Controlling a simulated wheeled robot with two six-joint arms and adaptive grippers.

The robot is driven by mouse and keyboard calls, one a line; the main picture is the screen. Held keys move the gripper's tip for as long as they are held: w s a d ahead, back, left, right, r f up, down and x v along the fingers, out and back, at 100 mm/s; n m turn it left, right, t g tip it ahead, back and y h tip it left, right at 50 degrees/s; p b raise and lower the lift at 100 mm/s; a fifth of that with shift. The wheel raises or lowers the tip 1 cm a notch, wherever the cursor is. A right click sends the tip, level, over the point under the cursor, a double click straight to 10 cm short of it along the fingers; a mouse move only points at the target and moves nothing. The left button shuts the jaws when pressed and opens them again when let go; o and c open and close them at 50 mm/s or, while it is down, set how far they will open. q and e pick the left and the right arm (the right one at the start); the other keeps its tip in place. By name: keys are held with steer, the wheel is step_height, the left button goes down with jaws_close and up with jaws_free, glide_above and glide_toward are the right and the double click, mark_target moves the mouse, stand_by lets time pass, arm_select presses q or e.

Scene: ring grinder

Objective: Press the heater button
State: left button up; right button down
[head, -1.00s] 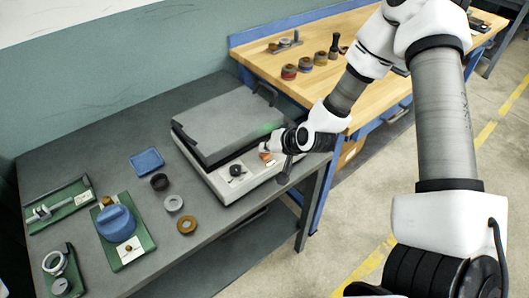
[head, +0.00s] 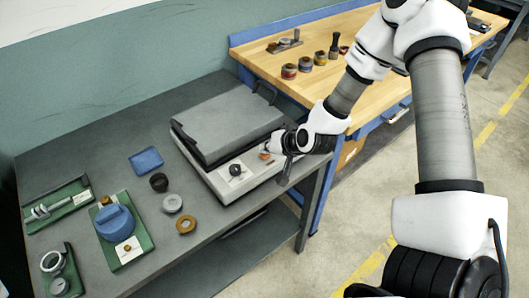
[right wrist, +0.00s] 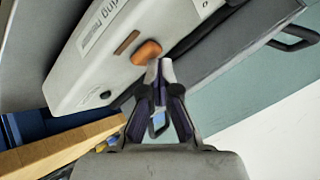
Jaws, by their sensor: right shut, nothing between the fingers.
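The heater (head: 228,115) is a grey, lidded box on a white base on the grey bench. An orange button (head: 263,155) is on the base's front panel, right of a black knob (head: 236,170). The orange button (right wrist: 146,52) is clear in the right wrist view. My right gripper (head: 277,144) is shut and empty at the right end of the panel. In the right wrist view its fingertips (right wrist: 160,70) are right beside the button; I cannot tell whether they touch it. My left gripper is not in view.
A blue tray (head: 146,160), several rings such as a brass one (head: 186,224), and green fixture boards stand left of the heater. A wooden workbench (head: 320,45) with small parts is behind. Open floor lies to the right.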

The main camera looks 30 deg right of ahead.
mark_target(266, 155)
steer(key=shift+r+p, duration=0.35)
step_height(266, 155, up, 6)
steer(key=p, duration=0.5)
steer(key=shift+r+p, duration=0.15)
steer(key=shift+p, duration=0.15)
steer(key=shift+f, duration=0.2)
stand_by(1.6)
